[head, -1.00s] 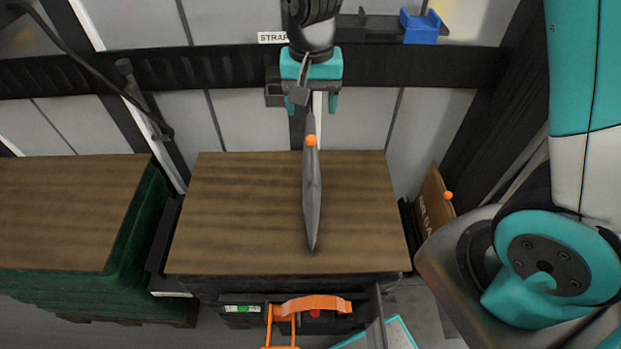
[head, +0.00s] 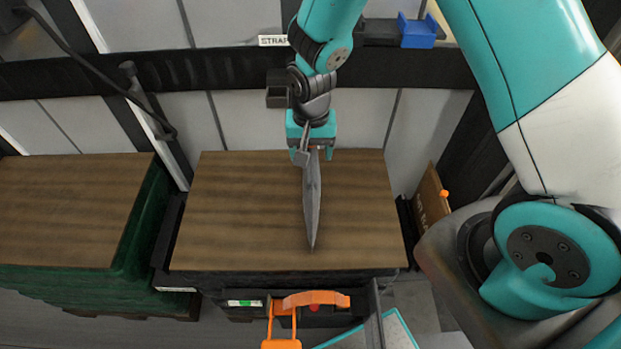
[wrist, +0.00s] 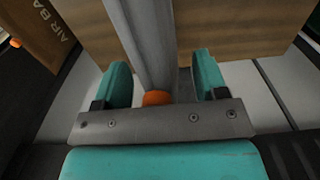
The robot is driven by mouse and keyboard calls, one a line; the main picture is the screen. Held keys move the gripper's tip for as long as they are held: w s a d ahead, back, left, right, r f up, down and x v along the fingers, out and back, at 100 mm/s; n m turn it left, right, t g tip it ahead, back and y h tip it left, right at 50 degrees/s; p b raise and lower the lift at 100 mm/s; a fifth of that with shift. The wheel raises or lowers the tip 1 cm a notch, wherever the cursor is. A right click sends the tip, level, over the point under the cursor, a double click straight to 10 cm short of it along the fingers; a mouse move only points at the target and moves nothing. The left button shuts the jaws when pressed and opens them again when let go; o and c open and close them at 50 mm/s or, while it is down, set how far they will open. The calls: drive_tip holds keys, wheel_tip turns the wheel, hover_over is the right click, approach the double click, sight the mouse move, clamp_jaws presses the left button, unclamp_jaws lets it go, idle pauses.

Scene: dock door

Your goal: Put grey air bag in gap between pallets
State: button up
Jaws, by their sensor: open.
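The grey air bag (head: 312,205) is a thin, flat piece seen edge-on, lying or standing on the wooden top of the middle pallet load (head: 240,215). My gripper (head: 312,153) is at its far end, with the fingers open on either side of it. In the wrist view the air bag (wrist: 147,35) runs between the two teal fingers, with its orange valve (wrist: 157,98) close to the palm. A green-wrapped pallet load (head: 75,285) stands to the left. The narrow, dark gap (head: 168,240) lies between the two loads.
A brown board marked "AIR BA" with an orange knob (head: 430,200) leans at the right. An orange handle (head: 315,300) is in front of the middle load. A black rail (head: 190,70) and a blue holder (head: 417,32) are on the back wall.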

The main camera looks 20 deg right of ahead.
clamp_jaws()
